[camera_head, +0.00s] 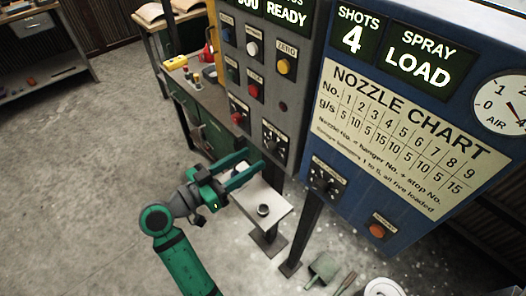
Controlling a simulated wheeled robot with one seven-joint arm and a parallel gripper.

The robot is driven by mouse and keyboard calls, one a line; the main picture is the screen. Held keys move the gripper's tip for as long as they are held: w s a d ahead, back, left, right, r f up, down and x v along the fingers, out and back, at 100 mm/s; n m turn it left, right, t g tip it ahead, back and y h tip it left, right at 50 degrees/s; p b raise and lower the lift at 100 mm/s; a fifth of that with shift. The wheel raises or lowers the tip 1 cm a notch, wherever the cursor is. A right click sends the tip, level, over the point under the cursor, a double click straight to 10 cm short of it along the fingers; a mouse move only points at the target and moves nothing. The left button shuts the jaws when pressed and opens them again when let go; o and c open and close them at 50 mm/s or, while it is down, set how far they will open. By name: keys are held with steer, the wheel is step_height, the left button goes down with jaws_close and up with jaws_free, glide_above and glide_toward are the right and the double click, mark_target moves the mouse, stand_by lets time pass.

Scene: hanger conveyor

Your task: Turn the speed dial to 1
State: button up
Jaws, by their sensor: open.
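Two black dials show, and their labels are too small to read, so I cannot tell which is the speed dial. One dial (272,147) is at the lower right of the grey panel (287,62). The other dial (321,183) is at the lower left of the blue panel (345,208), under the nozzle chart. The setting of each is too small to read. My green gripper (240,181) is open, in front of and below the grey panel, to the left of both dials. It appears apart from both dials.
A small pale stand (277,219) with a dark round cup (264,210) is just below my gripper. Grey-panel buttons include red (238,118) and yellow (285,67). An orange button (377,230) is on the blue panel.

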mark_target(268, 149)
steer(key=shift+x, duration=2.7)
steer(key=shift+c, duration=0.3)
steer(key=c, duration=1)
